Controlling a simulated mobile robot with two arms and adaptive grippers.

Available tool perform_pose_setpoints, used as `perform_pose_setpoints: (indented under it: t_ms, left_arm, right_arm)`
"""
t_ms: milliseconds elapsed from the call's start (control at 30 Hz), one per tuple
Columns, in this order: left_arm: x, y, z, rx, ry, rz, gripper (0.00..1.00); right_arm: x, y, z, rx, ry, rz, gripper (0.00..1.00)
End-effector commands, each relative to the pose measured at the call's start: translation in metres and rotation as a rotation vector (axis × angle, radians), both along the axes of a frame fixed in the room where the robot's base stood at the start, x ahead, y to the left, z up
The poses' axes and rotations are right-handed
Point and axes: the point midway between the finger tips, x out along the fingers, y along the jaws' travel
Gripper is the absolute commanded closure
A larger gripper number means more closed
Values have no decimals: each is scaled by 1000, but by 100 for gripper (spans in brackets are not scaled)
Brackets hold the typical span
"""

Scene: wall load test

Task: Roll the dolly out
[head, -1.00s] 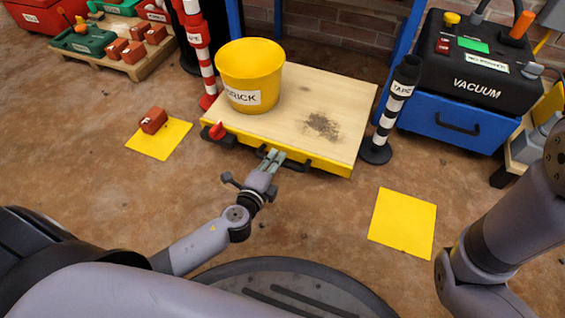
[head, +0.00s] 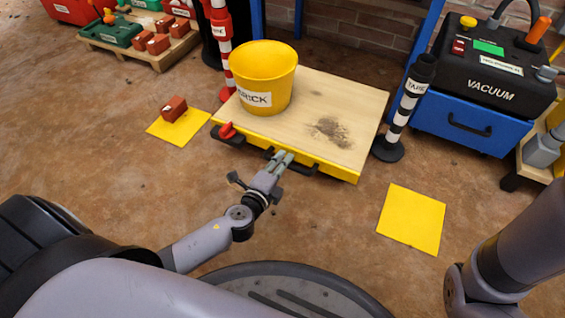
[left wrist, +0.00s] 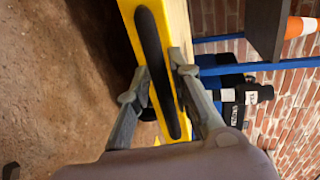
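The dolly (head: 310,101) is a low platform with a pale wooden top and yellow edge, between blue uprights. A yellow bucket (head: 266,76) with a partly readable "BRICK" label stands upright at its left. A red lever (head: 227,131) sits at its front left. Black handles are on the front edge. My left gripper (head: 283,158) is at the front edge; in the left wrist view its fingers (left wrist: 160,80) lie on either side of a black handle (left wrist: 158,75), seemingly closed on it. My right gripper is out of view.
A red-white post (head: 222,45) stands left of the dolly and a black-white TAPE post (head: 407,108) close on its right. A brick (head: 174,108) sits on the left yellow mat (head: 185,132); the right mat (head: 412,218) is bare. The vacuum (head: 487,70) stands right.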

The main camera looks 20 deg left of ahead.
Motion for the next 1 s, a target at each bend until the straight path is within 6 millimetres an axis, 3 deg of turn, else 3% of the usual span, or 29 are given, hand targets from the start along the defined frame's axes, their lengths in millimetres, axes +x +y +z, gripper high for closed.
perform_pose_setpoints:
  t_ms: [167, 467, 1000]
  left_arm:
    - [0, 0, 1, 0, -1, 0, 67]
    - [-1, 0, 1, 0, -1, 0, 67]
    - [-67, 2, 14, -1, 0, 0, 67]
  right_arm:
    - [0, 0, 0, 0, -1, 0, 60]
    - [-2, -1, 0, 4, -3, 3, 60]
    - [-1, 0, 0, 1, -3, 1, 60]
